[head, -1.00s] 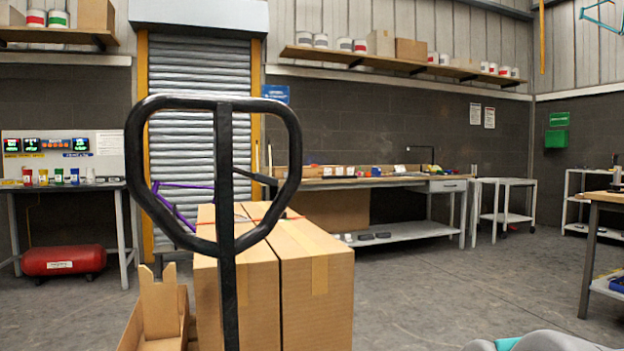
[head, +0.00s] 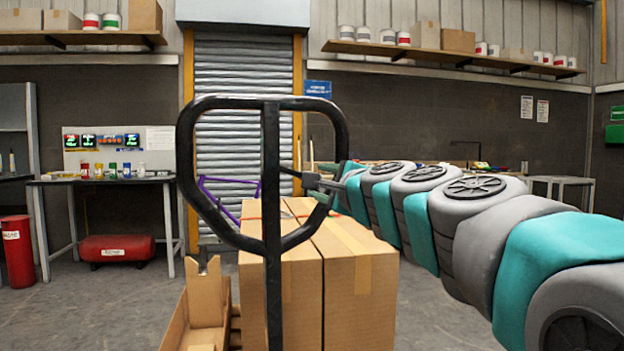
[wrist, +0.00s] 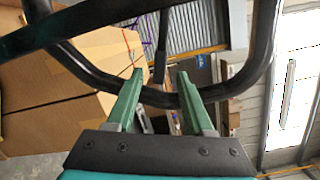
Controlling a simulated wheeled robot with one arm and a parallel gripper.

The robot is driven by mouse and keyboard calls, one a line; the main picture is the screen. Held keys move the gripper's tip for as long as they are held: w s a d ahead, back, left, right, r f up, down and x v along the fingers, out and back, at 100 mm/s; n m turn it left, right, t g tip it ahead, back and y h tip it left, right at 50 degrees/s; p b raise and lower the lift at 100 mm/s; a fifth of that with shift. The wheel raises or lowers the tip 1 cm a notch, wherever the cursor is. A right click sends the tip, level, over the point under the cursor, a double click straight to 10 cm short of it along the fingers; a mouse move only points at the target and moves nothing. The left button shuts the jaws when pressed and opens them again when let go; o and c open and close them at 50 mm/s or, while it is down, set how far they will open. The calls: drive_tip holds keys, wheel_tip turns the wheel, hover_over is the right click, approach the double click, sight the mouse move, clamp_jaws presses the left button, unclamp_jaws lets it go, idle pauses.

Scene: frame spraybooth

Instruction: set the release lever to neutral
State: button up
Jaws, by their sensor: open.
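The black loop handle (head: 340,135) of a pallet truck stands upright in front of me on its black shaft (head: 272,220). The release lever (head: 290,172) is a short dark bar inside the loop, pointing right and slightly down; its outer end is hidden by my gripper. My gripper (head: 320,186) reaches in from the right at the loop's right side. In the wrist view my green fingers (wrist: 160,74) are open, with the lever (wrist: 161,48) between or just beyond their tips; contact cannot be told. The loop (wrist: 268,40) curves across the wrist view near the fingers.
Tall cardboard boxes (head: 360,275) stand right behind the handle, with an open carton (head: 205,310) at their left. A purple frame (head: 225,190) is behind the loop. A bench with a red tank (head: 125,247) is at the back left. Floor is free at the left.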

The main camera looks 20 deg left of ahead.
drive_tip(key=p+x, duration=0.1)
drive_tip(key=x, duration=0.4)
drive_tip(key=shift+w+a, duration=0.25)
drive_tip(key=shift+w, duration=0.05)
clamp_jaws()
idle(1.2)
